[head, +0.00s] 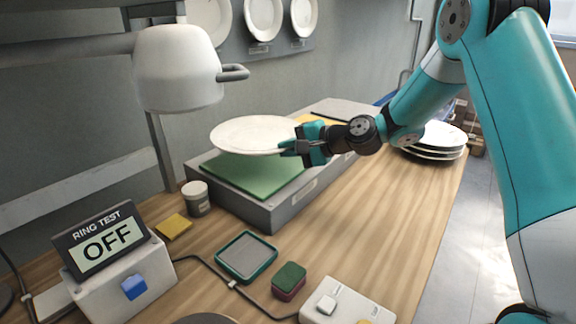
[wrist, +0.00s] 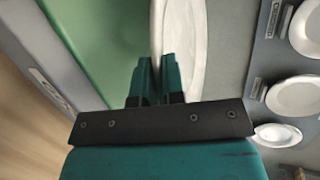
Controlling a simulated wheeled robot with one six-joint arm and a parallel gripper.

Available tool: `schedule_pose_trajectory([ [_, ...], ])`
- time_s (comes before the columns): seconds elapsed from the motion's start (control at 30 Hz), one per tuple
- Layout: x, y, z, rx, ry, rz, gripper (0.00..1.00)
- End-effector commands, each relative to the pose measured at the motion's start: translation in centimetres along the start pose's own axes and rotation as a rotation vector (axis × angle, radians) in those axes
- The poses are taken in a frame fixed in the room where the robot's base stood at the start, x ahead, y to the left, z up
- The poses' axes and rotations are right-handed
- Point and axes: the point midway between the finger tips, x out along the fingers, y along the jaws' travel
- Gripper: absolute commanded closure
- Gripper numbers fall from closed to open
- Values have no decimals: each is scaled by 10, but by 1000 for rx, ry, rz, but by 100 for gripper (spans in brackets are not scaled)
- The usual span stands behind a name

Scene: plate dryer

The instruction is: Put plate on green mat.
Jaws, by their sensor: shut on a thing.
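A white plate (head: 252,134) is held level at its right edge by my gripper (head: 286,148), which is shut on the rim. The plate is above the green mat (head: 250,177), which lies on the left part of a grey raised block. A narrow gap seems to show between plate and mat at the front; whether they touch at the back is hidden. In the wrist view, the fingers of my gripper (wrist: 158,80) pinch the rim of the plate (wrist: 182,50), and the green mat (wrist: 100,40) shows to the left.
The grey block (head: 285,210) also carries a yellow mat (head: 318,119) farther back. A stack of plates (head: 436,142) stands at right. A white hooded fixture (head: 178,70) hangs at upper left. A jar (head: 196,198), a yellow sponge (head: 174,226) and a sign box (head: 105,240) stand in front.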

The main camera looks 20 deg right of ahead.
Motion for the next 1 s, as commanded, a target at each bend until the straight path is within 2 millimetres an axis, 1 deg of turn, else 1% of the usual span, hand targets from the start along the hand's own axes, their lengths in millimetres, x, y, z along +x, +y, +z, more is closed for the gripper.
schedule_pose_trajectory([
  [0.23,6,15,-3,-2,0,-4,100],
  [0.43,15,40,-6,0,-1,-4,100],
  [0.8,17,45,-7,-3,1,-6,100],
  [0.83,17,46,-7,-1,1,-1,86],
  [0.87,17,46,-7,-1,1,-2,80],
  [1.0,17,46,-7,-1,0,-1,80],
])
